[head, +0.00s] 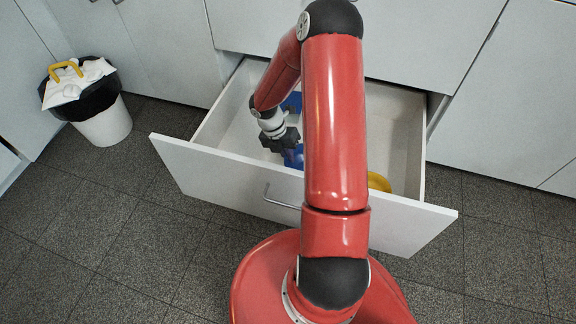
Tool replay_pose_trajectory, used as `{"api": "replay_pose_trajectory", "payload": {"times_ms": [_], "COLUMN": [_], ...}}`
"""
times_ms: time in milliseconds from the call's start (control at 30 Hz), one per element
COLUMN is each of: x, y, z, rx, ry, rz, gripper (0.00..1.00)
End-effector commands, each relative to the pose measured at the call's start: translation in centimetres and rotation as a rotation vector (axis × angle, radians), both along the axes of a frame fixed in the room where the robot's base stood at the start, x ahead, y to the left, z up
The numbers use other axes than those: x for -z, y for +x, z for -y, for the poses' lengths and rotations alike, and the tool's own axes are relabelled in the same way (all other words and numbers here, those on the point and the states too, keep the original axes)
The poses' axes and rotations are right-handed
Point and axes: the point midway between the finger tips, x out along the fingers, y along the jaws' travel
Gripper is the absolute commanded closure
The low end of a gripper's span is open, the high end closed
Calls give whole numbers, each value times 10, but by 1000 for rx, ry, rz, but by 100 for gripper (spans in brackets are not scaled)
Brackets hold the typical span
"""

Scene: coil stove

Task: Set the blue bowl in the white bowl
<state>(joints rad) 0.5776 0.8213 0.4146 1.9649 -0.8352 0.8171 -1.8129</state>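My gripper (283,143) reaches down into an open white drawer (405,130). A blue thing (294,158) shows just below the gripper, close to the drawer's front wall, and may be the blue bowl. Another blue patch (292,102) shows behind my wrist, further back in the drawer. My arm covers much of both, so I cannot tell their full shapes or whether the gripper touches either. The gripper's fingers are too small and dark to tell open from shut. I cannot make out a white bowl in this view.
A yellow thing (378,182) lies in the drawer behind the front panel, partly hidden by my arm. A white bin (103,124) with a black liner stands at the left. White cabinets line the back.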

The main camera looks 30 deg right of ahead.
Motion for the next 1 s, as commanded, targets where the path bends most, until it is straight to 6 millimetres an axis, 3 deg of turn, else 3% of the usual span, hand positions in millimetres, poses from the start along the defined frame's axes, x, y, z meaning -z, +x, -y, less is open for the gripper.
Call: {"api": "replay_pose_trajectory", "payload": {"times_ms": [167,400,633,700,800,1000], "x": [12,47,53,54,54,55], "y": [0,0,-2,-3,-3,-4], "z": [0,0,-1,-1,-1,0], "rx": [-1,-1,1,1,2,3], "ry": [0,1,5,5,5,5], "rz": [0,-1,-2,-3,-4,-6], "gripper": [100,100,100,86,75,73]}}
